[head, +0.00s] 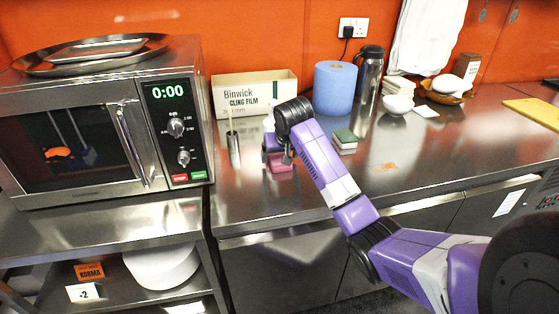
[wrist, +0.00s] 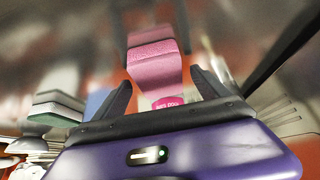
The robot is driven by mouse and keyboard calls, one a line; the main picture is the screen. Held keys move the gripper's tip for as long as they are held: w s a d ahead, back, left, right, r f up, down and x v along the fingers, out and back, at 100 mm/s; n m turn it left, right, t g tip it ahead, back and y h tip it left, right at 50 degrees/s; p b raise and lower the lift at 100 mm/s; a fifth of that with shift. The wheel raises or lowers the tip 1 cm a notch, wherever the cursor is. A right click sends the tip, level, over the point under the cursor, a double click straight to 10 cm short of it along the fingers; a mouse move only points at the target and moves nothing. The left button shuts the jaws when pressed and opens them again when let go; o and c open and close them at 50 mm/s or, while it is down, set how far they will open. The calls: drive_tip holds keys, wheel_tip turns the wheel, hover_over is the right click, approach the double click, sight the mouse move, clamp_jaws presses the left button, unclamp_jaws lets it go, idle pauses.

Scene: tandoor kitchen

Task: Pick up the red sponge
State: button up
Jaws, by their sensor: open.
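The red sponge (head: 279,163) looks pinkish-red and lies on the steel counter, close to my gripper (head: 277,151) in the head view. My arm partly covers it there. In the wrist view the sponge (wrist: 152,58) shows as a pink block ahead of and between the two dark fingers of my gripper (wrist: 161,78). The fingers are spread apart, with visible gaps on both sides of the sponge. I cannot tell how far below or beyond the fingertips it lies.
A metal cup (head: 233,148) stands left, near the microwave (head: 100,130). The cling film box (head: 253,92), blue roll (head: 334,88) and flask (head: 368,75) stand behind. The front counter is clear.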

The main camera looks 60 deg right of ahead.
sight(280, 158)
drive_tip(key=shift+c, duration=0.5)
drive_tip(key=c, duration=1.5)
drive_tip(key=shift+o, duration=0.2)
drive_tip(key=shift+a+r, duration=0.1)
drive_tip(key=shift+r, duration=0.05)
drive_tip(key=shift+s+r, duration=0.1)
drive_tip(key=shift+r, duration=0.1)
wheel_tip(280, 158, up, 7)
drive_tip(key=shift+f, duration=0.15)
drive_tip(key=s+a+p, duration=0.4)
drive_tip(key=s+a, duration=0.8)
drive_tip(key=a, duration=0.3)
drive_tip(key=shift+s+f, duration=0.15)
drive_tip(key=shift+s, duration=0.25)
